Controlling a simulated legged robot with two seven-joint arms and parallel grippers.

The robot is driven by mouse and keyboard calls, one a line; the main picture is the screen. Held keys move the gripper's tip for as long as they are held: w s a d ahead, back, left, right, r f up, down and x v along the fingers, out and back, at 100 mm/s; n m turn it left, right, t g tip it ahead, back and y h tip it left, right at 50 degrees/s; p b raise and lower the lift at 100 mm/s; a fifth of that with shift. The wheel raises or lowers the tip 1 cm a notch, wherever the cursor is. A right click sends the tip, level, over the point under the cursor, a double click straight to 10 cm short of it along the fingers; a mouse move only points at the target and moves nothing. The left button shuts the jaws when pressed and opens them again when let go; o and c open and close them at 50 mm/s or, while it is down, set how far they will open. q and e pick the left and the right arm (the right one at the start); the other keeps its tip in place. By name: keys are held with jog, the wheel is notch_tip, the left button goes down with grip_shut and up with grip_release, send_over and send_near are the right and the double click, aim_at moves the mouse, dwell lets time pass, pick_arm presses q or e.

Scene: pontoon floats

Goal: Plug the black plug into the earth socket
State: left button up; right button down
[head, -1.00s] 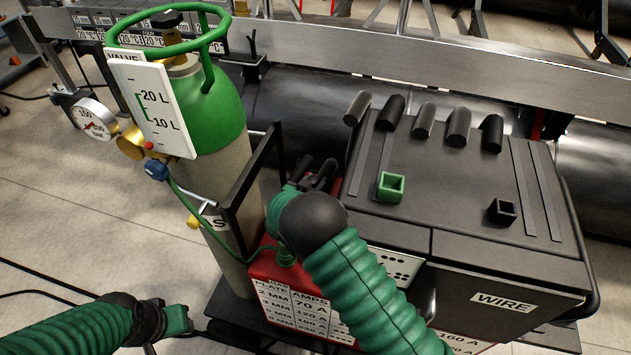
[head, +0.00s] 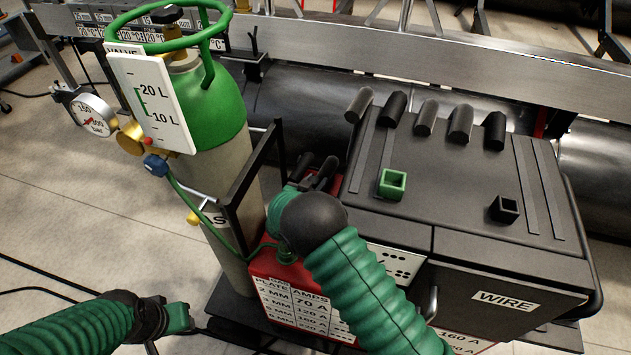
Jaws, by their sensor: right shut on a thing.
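My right gripper (head: 317,172) is over the left end of the red welding machine (head: 288,275), left of the black cabinet. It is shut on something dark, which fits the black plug. The wrist and fingers hide most of it, so I cannot see its tip. I cannot make out the earth socket; my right arm covers part of the machine's front. My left gripper (head: 180,317) is low at the left, away from the machine, and its jaws cannot be read.
The black cabinet (head: 455,200) carries a green square holder (head: 392,184) and a black one (head: 504,209). Open floor lies at left.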

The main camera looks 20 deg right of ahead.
jog(key=shift+f+b, duration=0.7)
jog(key=shift+f, duration=0.5)
jog(key=c, duration=0.9)
grip_release()
jog(key=shift+c, duration=0.2)
